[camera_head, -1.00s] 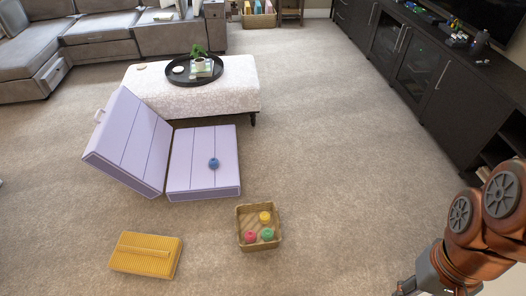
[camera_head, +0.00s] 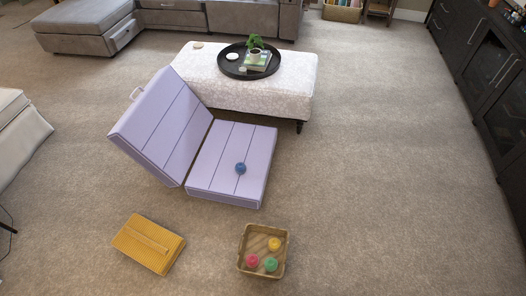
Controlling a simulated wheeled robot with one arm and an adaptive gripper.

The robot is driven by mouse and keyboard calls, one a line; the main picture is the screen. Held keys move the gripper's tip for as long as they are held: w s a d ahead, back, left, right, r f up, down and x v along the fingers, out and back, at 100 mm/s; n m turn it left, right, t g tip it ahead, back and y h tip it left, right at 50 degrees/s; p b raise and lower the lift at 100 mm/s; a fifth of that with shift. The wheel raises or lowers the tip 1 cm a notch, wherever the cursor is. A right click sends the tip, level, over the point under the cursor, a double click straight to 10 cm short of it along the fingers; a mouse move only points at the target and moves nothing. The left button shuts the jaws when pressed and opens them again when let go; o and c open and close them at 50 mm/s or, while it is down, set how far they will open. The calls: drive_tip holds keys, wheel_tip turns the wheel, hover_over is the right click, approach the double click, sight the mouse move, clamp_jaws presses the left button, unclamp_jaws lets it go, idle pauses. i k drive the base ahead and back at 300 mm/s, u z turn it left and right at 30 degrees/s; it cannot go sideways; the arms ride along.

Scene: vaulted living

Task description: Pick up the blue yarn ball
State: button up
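The blue yarn ball (camera_head: 240,168) rests on the flat seat panel of a lilac folding floor chair (camera_head: 228,185), right of the panel's middle. The chair's other panel (camera_head: 165,125) leans up and back to the left. Nothing covers the ball from this view. My gripper is not in view, and no part of my arm shows now.
A wooden tray (camera_head: 241,262) with yellow, pink and green balls stands on the carpet in front of the chair. A folded yellow item (camera_head: 148,243) lies to its left. A patterned ottoman (camera_head: 205,78) stands behind. Carpet (camera_head: 400,190) on the right is clear.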

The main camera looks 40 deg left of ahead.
sight(240, 168)
drive_tip(key=i, duration=2.1)
drive_tip(key=u, duration=2.65)
drive_tip(key=i, duration=0.95)
drive_tip(key=u, duration=2)
